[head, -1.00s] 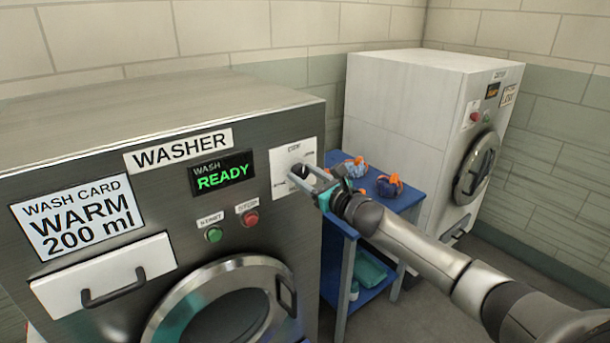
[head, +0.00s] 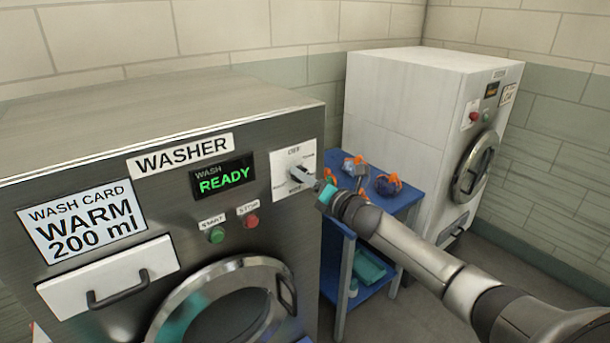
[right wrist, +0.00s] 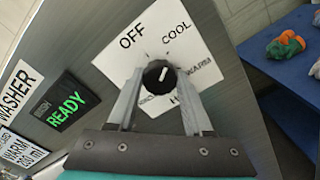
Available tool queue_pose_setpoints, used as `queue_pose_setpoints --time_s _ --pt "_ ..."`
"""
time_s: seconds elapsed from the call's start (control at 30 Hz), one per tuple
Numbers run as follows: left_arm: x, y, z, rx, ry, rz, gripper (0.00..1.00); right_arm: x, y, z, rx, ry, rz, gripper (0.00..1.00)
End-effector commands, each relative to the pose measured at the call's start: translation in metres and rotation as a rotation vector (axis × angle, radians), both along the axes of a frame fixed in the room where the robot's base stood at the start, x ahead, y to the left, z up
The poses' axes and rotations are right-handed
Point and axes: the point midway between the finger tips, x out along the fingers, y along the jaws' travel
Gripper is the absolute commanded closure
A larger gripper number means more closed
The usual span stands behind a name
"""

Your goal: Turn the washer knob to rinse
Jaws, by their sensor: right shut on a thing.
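The washer (head: 110,120) fills the left of the head view. Its white dial plate (head: 281,190) is at the upper right of the front panel. The black washer knob (right wrist: 158,74) shows in the right wrist view; its white mark points up and right, roughly toward COOL. OFF is at the upper left of the plate, and the lower labels, rinse among them, are partly covered or hard to read. My right gripper (head: 300,173) is shut on the knob, with one finger on each side (right wrist: 159,82). In the head view its fingers hide most of the knob. My left gripper is out of view.
The washer display (head: 223,176) reads WASH READY. Green (head: 216,235) and red (head: 251,221) buttons sit below it. A wash card (head: 80,217) says WARM 200 ml. A blue shelf cart (head: 398,206) with sling bags (head: 388,186) stands beside the washer, before a white machine (head: 400,100).

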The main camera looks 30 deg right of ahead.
Motion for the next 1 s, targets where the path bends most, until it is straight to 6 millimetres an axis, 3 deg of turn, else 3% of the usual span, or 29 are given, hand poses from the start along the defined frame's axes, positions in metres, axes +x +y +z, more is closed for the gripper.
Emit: queue_pose_setpoints --time_s 1.0 --pt "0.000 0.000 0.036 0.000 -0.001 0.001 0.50 0.000 0.000 0.000 0.967 0.077 -0.001 1.00"
